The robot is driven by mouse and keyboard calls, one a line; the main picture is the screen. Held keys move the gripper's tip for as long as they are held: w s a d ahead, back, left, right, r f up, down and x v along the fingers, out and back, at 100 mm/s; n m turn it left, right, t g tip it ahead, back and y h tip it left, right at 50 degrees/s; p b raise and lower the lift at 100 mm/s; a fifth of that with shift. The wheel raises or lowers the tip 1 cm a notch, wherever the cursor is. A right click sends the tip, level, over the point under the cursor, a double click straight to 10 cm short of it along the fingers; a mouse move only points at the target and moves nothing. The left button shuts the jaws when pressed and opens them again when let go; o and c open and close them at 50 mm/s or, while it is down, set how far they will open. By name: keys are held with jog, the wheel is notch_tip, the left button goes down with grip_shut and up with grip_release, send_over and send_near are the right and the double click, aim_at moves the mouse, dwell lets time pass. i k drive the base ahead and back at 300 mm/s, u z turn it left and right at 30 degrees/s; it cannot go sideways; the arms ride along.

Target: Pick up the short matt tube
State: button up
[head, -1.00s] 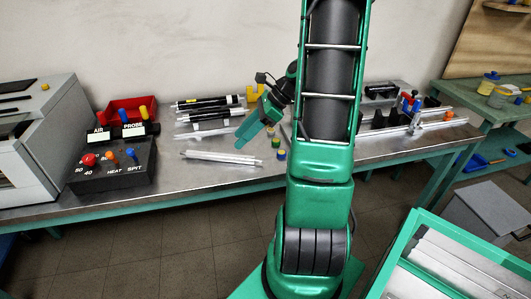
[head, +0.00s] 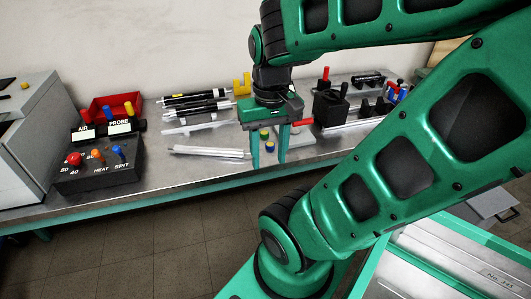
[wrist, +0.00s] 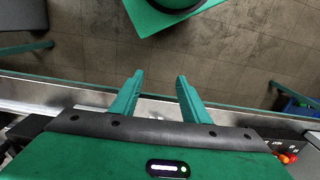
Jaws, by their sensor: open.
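My gripper (head: 269,158) is open and empty, fingers pointing down over the front half of the metal bench. The wrist view shows both green fingers (wrist: 160,82) apart with nothing between them, over the bench edge. Left of it a pale bundle of thin tubes (head: 210,152) lies on the bench. Behind are dark tubes with pale ends and labels, one at the back (head: 195,97) and one nearer (head: 203,109), and a pale flat strip (head: 190,128). I cannot tell which is the short matt tube; the arm hides part of the bench.
A black control box (head: 105,170) with coloured knobs and a red bin (head: 113,103) stand at the left. Small yellow and blue capped items (head: 264,135) show between the fingers. A black block with a red-topped handle (head: 330,103) and a rail stand at the right.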

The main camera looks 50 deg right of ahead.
aim_at(370, 77)
jog(key=z, duration=2.25)
jog(key=k, duration=0.6)
jog(key=z, duration=0.6)
jog(key=i, duration=1.1)
jog(key=z, duration=0.1)
